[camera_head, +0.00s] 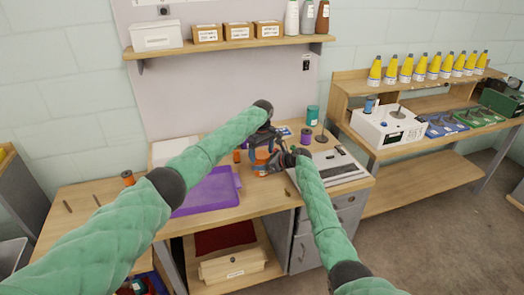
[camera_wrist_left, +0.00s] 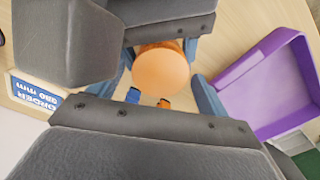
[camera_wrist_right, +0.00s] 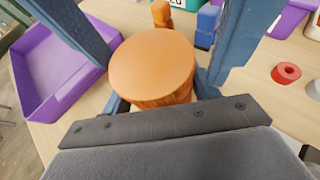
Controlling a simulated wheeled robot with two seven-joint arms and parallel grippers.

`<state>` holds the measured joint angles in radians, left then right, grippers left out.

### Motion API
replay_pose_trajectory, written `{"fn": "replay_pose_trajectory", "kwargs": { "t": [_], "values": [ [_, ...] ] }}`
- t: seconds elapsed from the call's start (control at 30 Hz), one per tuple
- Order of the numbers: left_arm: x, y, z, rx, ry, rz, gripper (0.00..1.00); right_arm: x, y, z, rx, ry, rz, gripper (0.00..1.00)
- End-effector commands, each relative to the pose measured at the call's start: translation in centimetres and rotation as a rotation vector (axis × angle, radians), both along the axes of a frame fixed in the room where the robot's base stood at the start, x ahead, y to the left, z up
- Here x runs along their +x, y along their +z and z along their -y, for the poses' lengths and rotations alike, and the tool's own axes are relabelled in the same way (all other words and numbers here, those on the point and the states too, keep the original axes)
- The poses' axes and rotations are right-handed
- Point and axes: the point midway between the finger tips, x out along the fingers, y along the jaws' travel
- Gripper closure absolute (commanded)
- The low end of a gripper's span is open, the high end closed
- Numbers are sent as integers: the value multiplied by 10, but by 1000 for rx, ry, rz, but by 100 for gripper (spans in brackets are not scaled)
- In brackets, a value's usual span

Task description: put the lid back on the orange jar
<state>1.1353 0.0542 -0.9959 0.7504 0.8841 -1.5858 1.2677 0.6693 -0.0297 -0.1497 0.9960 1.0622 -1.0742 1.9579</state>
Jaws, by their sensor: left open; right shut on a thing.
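The orange jar (camera_wrist_right: 163,102) stands upright on the workbench, and its body also shows in the head view (camera_head: 261,157). The flat round orange lid (camera_wrist_right: 152,58) covers its top in the right wrist view; it also shows in the left wrist view (camera_wrist_left: 161,72). I cannot tell whether it is fully seated. My right gripper (camera_head: 275,163) comes from the right and is shut on the jar body, below the lid. My left gripper (camera_wrist_left: 166,80) is above the jar, open, with its blue fingers on either side of the lid. The arms partly hide the jar in the head view.
A purple tray (camera_head: 226,184) lies left of the jar. A small orange piece (camera_wrist_right: 161,13) and a blue piece (camera_wrist_right: 207,24) stand close behind it. A red ring (camera_wrist_right: 286,73), a purple spool (camera_head: 306,136) and a teal canister (camera_head: 313,116) are to the right.

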Motion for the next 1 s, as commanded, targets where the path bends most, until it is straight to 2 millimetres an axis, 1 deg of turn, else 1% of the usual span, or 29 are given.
{"fn": "replay_pose_trajectory", "kwargs": {
  "t": [0.13,0.2,0.27,0.3,0.37,0.43,0.47,0.53,0.57,0.87,1.0],
  "values": [
    [0,0,0,0,0,0,22,0,0,0,0,0,0,100],
    [0,0,0,0,0,0,35,0,0,0,0,0,0,100],
    [0,0,0,0,0,0,47,0,0,0,0,0,0,100],
    [0,0,0,0,0,0,55,0,0,0,0,0,0,100],
    [0,0,0,0,0,0,66,0,0,0,0,0,0,100],
    [0,0,0,0,0,0,67,0,0,0,0,0,0,100],
    [0,0,0,0,0,0,34,0,0,0,0,0,0,100],
    [0,0,0,0,0,0,20,0,0,0,0,0,0,100],
    [0,0,0,0,0,0,18,0,0,0,0,0,0,100],
    [0,1,0,0,0,0,18,0,0,0,0,1,0,100],
    [0,11,0,-1,0,-1,18,0,0,0,0,1,0,100]
  ]
}}
